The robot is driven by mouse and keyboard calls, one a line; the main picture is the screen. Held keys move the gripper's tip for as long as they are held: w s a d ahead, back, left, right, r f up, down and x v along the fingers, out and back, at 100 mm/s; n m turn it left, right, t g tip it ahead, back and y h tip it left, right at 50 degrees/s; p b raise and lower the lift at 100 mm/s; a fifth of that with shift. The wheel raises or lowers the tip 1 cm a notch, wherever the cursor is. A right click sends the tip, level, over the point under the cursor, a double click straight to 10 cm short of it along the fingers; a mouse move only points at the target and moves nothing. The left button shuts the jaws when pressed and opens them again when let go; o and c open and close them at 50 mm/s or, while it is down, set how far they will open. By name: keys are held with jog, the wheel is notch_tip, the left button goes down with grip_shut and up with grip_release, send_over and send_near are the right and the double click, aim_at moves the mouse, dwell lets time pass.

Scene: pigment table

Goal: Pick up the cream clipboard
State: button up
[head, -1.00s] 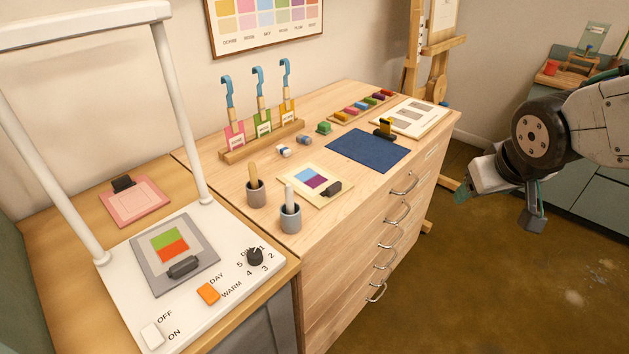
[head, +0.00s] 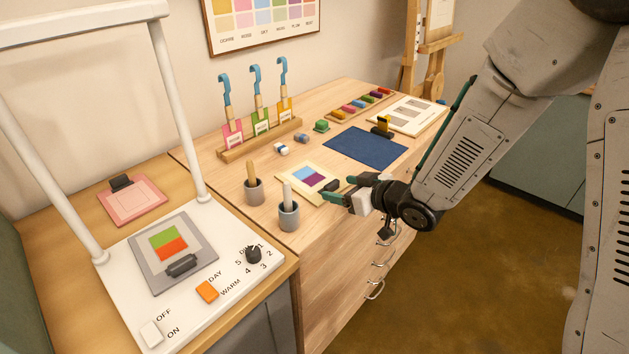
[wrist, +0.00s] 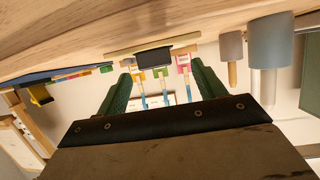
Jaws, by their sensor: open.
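The cream clipboard (head: 292,177) lies on the wooden cabinet top near its front edge, with blue and purple swatches and a dark clip at its right end. My gripper (head: 342,190) is open and empty, just right of the clipboard. Its green fingertips are close to the clip; I cannot tell whether they touch it. In the upside-down wrist view, the clipboard (wrist: 125,52) shows nearly edge-on, with its dark clip between the two green fingers (wrist: 160,72) and a little beyond them.
Two grey cups (head: 288,216) with upright pestles stand left of the clipboard. A blue mat (head: 365,146) lies behind my gripper. A white light stand (head: 225,265) holds a grey clipboard; a pink clipboard (head: 133,202) lies beyond.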

aim_at(334, 184)
jog(key=x, duration=0.5)
jog(key=shift+w+d, duration=0.25)
jog(key=shift+d, duration=0.05)
jog(key=shift+r, duration=0.1)
jog(key=c, duration=1.1)
jog(key=shift+c, duration=0.2)
